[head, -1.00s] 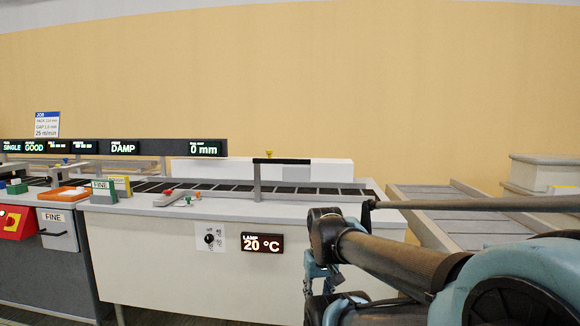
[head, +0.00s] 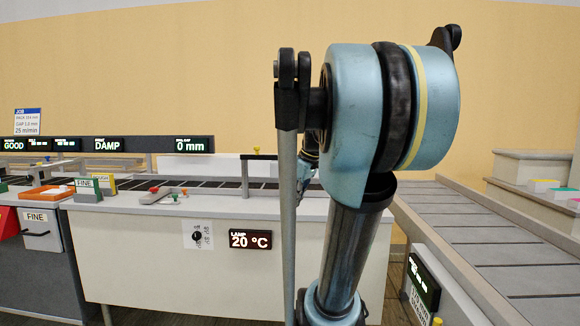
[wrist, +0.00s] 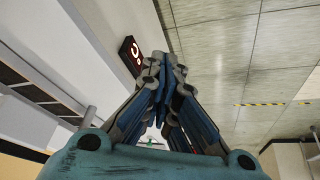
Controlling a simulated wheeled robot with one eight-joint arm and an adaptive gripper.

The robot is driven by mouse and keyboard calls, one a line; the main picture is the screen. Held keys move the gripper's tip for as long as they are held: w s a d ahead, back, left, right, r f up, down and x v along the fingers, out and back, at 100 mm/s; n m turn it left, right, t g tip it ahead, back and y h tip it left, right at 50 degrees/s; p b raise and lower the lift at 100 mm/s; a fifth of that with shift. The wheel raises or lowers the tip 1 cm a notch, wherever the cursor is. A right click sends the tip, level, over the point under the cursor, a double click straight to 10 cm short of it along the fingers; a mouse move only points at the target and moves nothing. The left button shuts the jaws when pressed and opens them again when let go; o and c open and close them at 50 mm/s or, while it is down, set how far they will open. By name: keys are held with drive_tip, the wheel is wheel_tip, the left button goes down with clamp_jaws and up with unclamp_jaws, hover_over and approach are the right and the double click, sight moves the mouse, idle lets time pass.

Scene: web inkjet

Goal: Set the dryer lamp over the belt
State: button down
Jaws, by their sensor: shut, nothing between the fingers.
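The lamp readout (head: 250,239) shows "LAMP 20 °C" on the front of the white bench, and it also shows in the wrist view (wrist: 131,54). A black dial (head: 197,236) sits on a pale plate left of it. The dark slatted belt (head: 225,186) runs along the bench top. A black bar with a yellow knob (head: 257,153) stands above the belt; I cannot tell if this is the dryer lamp. My gripper (wrist: 164,62) is shut and empty in the wrist view, apart from the bench. In the head view my arm mostly hides it.
A small red-ended lever (head: 155,191) and coloured knobs lie on the bench top. An orange tray (head: 45,192) and green block (head: 88,190) are to the left. Open floor shows right in the wrist view.

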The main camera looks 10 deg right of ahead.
drive_tip(key=w+d+r+n+t+y, duration=0.1)
drive_tip(key=w+d+r+n, duration=0.3)
drive_tip(key=w+r, duration=0.3)
drive_tip(key=w+d+r+n+t, duration=0.1)
drive_tip(key=w+d+r+n, duration=0.2)
drive_tip(key=w+r, duration=0.4)
drive_tip(key=w, duration=0.5)
drive_tip(key=shift+w+d+r+n+y, duration=0.15)
drive_tip(key=shift+d+r+n+y, duration=0.2)
drive_tip(key=shift+d+n+y, duration=0.05)
approach(285, 170)
wheel_tip(285, 170, down, 4)
drive_tip(key=s+a, duration=0.2)
drive_tip(key=shift+w+f, duration=0.2)
drive_tip(key=shift+w, duration=1.9)
drive_tip(key=shift+w, duration=0.1)
